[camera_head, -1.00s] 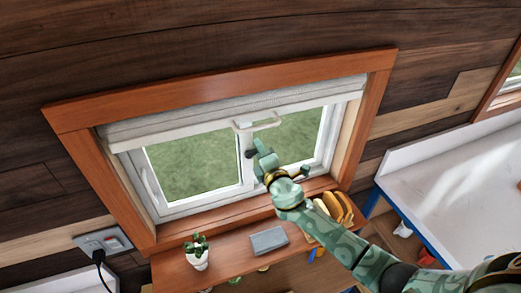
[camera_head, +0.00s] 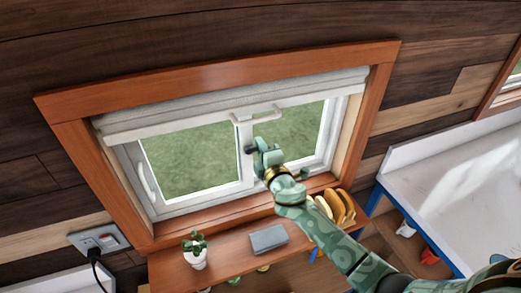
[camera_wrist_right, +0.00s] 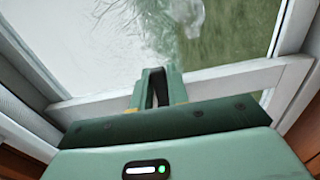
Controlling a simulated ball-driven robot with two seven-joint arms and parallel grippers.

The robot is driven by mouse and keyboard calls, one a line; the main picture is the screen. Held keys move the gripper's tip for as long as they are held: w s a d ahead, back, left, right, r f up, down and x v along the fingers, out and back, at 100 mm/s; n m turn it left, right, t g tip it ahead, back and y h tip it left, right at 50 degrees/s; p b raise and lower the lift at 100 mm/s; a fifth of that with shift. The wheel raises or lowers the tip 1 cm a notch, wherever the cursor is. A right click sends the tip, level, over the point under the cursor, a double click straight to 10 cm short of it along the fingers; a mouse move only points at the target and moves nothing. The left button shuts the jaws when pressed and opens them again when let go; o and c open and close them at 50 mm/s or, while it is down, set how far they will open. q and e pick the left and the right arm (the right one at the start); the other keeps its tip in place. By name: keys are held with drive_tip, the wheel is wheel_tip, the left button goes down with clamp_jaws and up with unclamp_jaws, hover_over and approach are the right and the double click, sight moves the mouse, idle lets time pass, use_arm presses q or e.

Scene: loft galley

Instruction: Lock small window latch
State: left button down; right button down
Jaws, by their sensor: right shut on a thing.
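The small window (camera_head: 190,160) has a white frame with two panes and a middle post (camera_head: 245,170). My right gripper (camera_head: 256,146) is at this post, below the pale bar handle (camera_head: 262,115) of the blind. In the right wrist view my right gripper (camera_wrist_right: 158,74) has its fingers close together in front of the white post (camera_wrist_right: 230,78) and glass. A white handle (camera_head: 147,178) shows on the left side of the frame. My left gripper is not in view.
A wooden shelf (camera_head: 220,262) below the window holds a potted plant (camera_head: 195,250), a grey block (camera_head: 268,238) and yellow-tan upright items (camera_head: 337,207). A white blue-edged counter (camera_head: 450,185) is at right. A socket with a plug (camera_head: 100,240) is at lower left.

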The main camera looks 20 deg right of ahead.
drive_tip(key=c, duration=1.6)
unclamp_jaws()
drive_tip(key=shift+c, duration=0.2)
drive_tip(key=shift+s, duration=0.1)
drive_tip(key=s+b, duration=0.2)
drive_tip(key=s, duration=1.4)
drive_tip(key=shift+s+f, duration=0.1)
